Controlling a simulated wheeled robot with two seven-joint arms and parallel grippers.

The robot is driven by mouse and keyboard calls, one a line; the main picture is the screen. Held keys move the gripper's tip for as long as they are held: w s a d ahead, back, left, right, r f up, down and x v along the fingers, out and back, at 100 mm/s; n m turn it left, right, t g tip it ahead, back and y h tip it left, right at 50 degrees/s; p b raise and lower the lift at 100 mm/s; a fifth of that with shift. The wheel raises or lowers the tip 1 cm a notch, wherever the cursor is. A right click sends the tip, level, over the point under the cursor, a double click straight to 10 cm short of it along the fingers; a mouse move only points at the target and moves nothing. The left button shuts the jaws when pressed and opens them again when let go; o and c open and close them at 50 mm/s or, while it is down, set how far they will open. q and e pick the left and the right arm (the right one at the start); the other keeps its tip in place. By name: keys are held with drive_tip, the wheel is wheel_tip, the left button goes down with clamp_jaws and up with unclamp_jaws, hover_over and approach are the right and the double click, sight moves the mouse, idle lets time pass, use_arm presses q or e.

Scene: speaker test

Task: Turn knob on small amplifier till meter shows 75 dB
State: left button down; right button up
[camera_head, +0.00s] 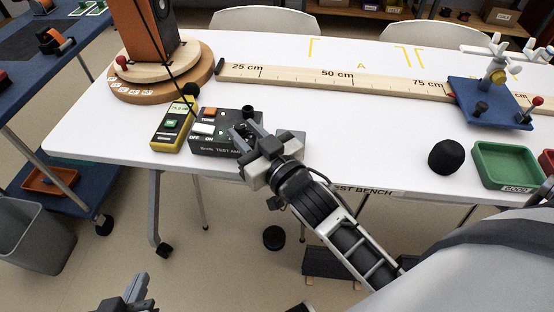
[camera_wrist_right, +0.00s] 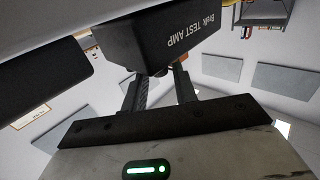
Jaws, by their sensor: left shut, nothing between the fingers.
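The small amplifier (camera_head: 215,148), a dark box marked TEST AMP, stands at the table's front edge, with an orange button and a white OFF/ON switch on top. It also shows in the right wrist view (camera_wrist_right: 185,35). My right gripper (camera_head: 242,132) is over its right end, fingers apart; its fingers also show in the right wrist view (camera_wrist_right: 160,82). My left gripper (camera_head: 135,292) is low at the bottom left, shut and empty.
A speaker (camera_head: 145,32) stands on a round wooden turntable (camera_head: 198,83) behind the meter. A long ruler (camera_head: 300,78) runs to a blue stand (camera_head: 480,92). A black foam ball (camera_head: 446,157) and green tray (camera_head: 490,178) are at right. The table's middle is clear.

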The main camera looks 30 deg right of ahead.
drive_tip(key=s+d, duration=0.2)
drive_tip(key=s, duration=1.1)
drive_tip(key=shift+d, duration=0.2)
drive_tip(key=shift+w, duration=0.1)
use_arm(q)
drive_tip(key=r+p, duration=0.1)
drive_tip(key=p, duration=0.1)
drive_tip(key=r+p, duration=0.1)
drive_tip(key=p, duration=0.2)
drive_tip(key=shift+s+a+g+p, duration=0.15)
drive_tip(key=shift+a+g+p, duration=0.1)
drive_tip(key=shift+g+p, duration=0.05)
use_arm(e)
drive_tip(key=s+a+f+g, duration=0.2)
drive_tip(key=a+f+g, duration=0.1)
drive_tip(key=f+g, duration=0.4)
drive_tip(key=shift+s+f, duration=0.25)
drive_tip(key=shift+f, duration=0.3)
use_arm(q)
drive_tip(key=shift+r, duration=0.1)
idle(0.7)
